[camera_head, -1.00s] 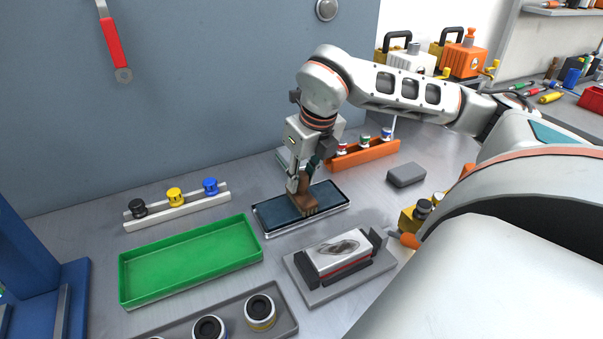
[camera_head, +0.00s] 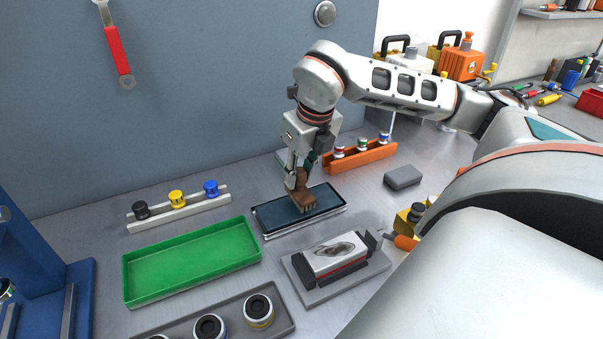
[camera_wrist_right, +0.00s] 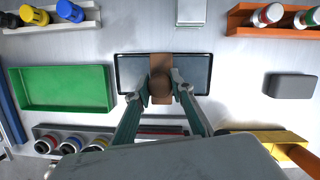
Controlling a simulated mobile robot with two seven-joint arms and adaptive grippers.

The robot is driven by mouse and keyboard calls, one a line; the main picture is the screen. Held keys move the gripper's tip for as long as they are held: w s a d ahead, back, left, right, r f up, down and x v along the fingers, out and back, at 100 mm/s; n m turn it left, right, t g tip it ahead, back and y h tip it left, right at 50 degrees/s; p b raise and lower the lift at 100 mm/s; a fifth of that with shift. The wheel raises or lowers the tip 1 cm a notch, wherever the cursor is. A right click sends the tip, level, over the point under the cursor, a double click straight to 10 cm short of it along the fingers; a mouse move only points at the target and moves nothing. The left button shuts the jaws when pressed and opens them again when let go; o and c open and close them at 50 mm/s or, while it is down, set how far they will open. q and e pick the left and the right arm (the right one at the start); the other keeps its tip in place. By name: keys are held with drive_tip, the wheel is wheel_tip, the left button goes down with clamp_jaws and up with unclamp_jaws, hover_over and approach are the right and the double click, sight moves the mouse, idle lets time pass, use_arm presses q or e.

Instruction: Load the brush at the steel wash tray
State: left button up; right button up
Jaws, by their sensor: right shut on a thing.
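The steel wash tray (camera_head: 275,217) is a dark, shallow rectangle with a pale metal rim, near the middle of the bench. My right gripper (camera_head: 299,180) points down and is shut on the brown brush (camera_head: 305,201). The brush is over the tray, right of its middle in the head view; I cannot tell whether it touches the tray's floor. My left gripper is not in view.
A green tray (camera_head: 190,262) lies to the left. A grey fixture (camera_head: 310,290) holding a silver block (camera_head: 336,254) stands in front. Behind are a white rack (camera_head: 185,211) with coloured knobs and an orange rack (camera_head: 350,160). A grey block (camera_head: 402,177) lies right.

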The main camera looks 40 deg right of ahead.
drive_tip(key=shift+r, duration=0.6)
wheel_tip(320, 180, up, 2)
drive_tip(key=shift+r+p, duration=0.1)
drive_tip(key=shift+p, duration=1.15)
drive_tip(key=shift+r+p, duration=0.6)
drive_tip(key=shift+r, duration=0.05)
drive_tip(key=shift+f, duration=0.1)
